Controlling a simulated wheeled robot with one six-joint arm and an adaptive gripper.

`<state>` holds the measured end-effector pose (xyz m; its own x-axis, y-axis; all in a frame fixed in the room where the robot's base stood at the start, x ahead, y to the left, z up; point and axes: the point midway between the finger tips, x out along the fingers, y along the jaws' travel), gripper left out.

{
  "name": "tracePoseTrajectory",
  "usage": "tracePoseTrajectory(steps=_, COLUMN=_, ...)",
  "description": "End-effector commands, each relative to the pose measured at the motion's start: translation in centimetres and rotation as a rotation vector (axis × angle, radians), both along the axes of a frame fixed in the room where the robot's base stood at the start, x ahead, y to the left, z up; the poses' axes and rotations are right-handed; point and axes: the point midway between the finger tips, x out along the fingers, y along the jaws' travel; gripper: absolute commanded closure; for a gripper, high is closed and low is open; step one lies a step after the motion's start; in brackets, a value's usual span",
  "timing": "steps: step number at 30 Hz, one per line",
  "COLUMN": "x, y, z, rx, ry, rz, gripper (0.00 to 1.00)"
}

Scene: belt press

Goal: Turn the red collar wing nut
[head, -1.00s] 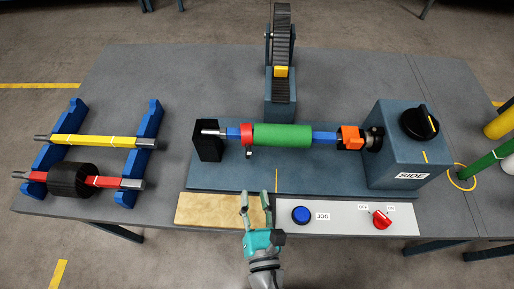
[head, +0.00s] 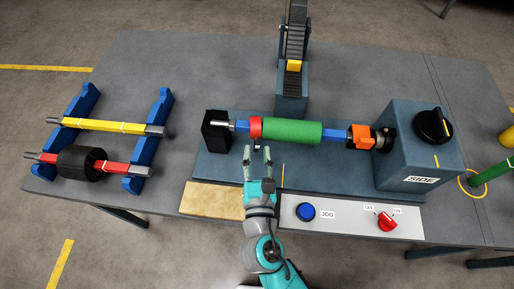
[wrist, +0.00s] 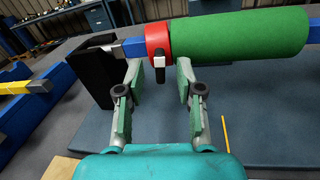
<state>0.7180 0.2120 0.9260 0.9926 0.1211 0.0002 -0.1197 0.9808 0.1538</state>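The red collar (head: 256,127) sits on the blue shaft (head: 242,125) at the left end of the green roller (head: 291,131). My gripper (head: 257,150) is open, pointing at the collar from the front. In the wrist view the fingertips (wrist: 159,68) stand to the left and right of the wing nut, with gaps on both sides. I cannot tell the exact depth between the tips and the nut.
A black support block (head: 215,131) holds the shaft's left end, and an orange coupling (head: 361,137) is at the right. The blue jog button (head: 305,211) and red switch (head: 386,221) lie at the front right. A blue rack (head: 147,148) stands left.

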Motion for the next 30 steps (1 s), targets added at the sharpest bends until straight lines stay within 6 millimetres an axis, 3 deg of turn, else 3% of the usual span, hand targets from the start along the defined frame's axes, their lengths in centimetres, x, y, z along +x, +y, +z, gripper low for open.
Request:
tracePoseTrajectory(steps=6, x=1.6, y=0.1, z=0.0, rx=0.001, ry=-0.001, rz=-0.001, gripper=0.64)
tracePoseTrajectory(steps=15, x=1.7, y=0.2, z=0.0, rx=0.0, ry=0.0, rz=0.0, gripper=0.64)
tracePoseTrajectory(steps=19, x=1.7, y=0.2, z=0.0, rx=0.0, ry=0.0, rz=0.0, gripper=0.96)
tracePoseTrajectory(steps=20, x=1.7, y=0.2, z=0.0, rx=0.0, ry=0.0, rz=0.0, gripper=1.0)
tracePoseTrajectory(steps=30, x=1.7, y=0.2, z=0.0, rx=0.015, ry=0.002, rz=0.0, gripper=1.0)
